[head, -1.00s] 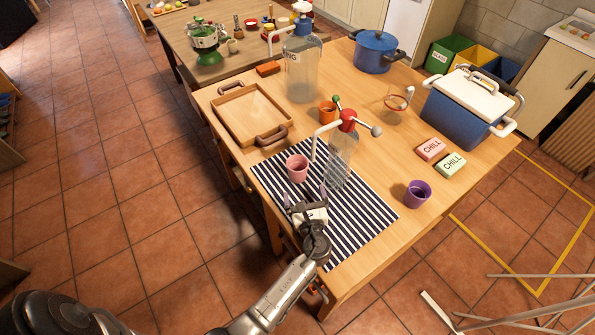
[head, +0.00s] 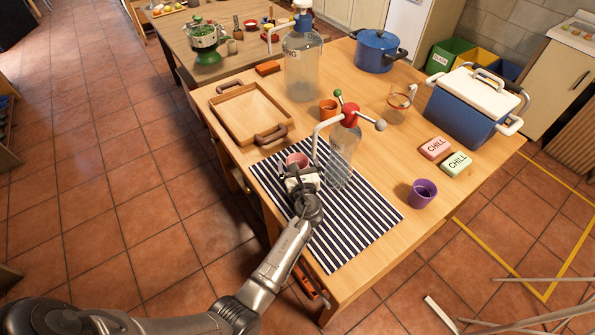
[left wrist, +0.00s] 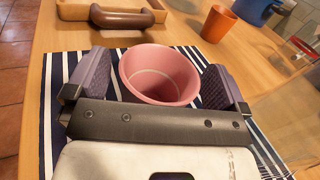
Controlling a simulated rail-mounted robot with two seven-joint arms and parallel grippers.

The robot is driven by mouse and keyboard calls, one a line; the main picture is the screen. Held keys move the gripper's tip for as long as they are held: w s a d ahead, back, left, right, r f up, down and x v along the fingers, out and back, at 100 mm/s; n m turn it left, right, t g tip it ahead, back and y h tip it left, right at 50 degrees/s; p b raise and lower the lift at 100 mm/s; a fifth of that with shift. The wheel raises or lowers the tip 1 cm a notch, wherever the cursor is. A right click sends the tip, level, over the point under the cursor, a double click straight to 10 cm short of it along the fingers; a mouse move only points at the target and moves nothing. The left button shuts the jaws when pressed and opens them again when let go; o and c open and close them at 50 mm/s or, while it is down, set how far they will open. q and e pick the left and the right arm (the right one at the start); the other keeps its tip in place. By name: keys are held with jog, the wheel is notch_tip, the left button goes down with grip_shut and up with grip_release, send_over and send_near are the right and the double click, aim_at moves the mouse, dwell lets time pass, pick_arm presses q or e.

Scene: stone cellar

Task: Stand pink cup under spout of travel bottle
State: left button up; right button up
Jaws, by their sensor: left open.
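The pink cup (left wrist: 160,76) stands upright on the striped mat (head: 352,228). In the head view the cup (head: 297,159) is partly hidden by my left gripper. My left gripper (left wrist: 160,85) is open, with one finger on each side of the cup; whether the fingers touch it I cannot tell. It also shows in the head view (head: 298,170). The travel bottle (head: 343,151) is clear, with a red top and a white spout (head: 318,132) that reaches left, a little to the right of the cup. My right gripper is not in view.
An orange cup (head: 328,109) stands behind the bottle, and a purple cup (head: 422,193) to its right. A wooden tray (head: 226,131), a large clear jug (head: 302,75) and a glass mug (head: 398,102) are further back. A blue cooler (head: 465,112) and two CHILL blocks (head: 435,148) stand right.

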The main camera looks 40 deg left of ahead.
pick_arm(q)
jog(key=shift+w+a, duration=0.1)
jog(key=shift+a, duration=0.05)
jog(key=c, duration=1)
jog(key=shift+r, duration=0.15)
